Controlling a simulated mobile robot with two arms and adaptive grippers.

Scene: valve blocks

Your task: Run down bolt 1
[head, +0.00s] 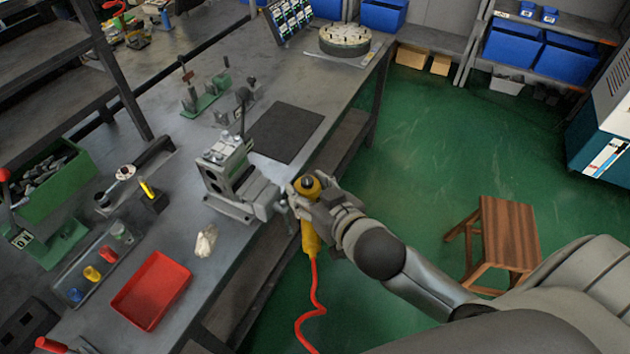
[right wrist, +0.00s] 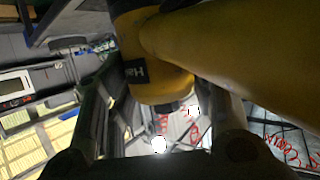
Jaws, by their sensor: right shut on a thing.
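A yellow power driver (head: 310,240) with a dark top and a red coiled cord is held in my right gripper (head: 312,198). The gripper is shut around its body, off the bench's front edge. In the right wrist view the driver (right wrist: 160,78) fills the upper middle between the fingers. The grey valve block (head: 222,160) sits at the vise (head: 255,198) on the bench, left of the driver. The driver's head is close to the vise's front end; I cannot tell whether they touch. Bolt 1 cannot be made out. My left gripper is not in view.
A red tray (head: 151,291), a rag (head: 206,241) and a strip of coloured cups (head: 92,273) lie on the bench near the vise. A dark mat (head: 287,132) lies behind it. A wooden stool (head: 509,230) stands on the open green floor at right.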

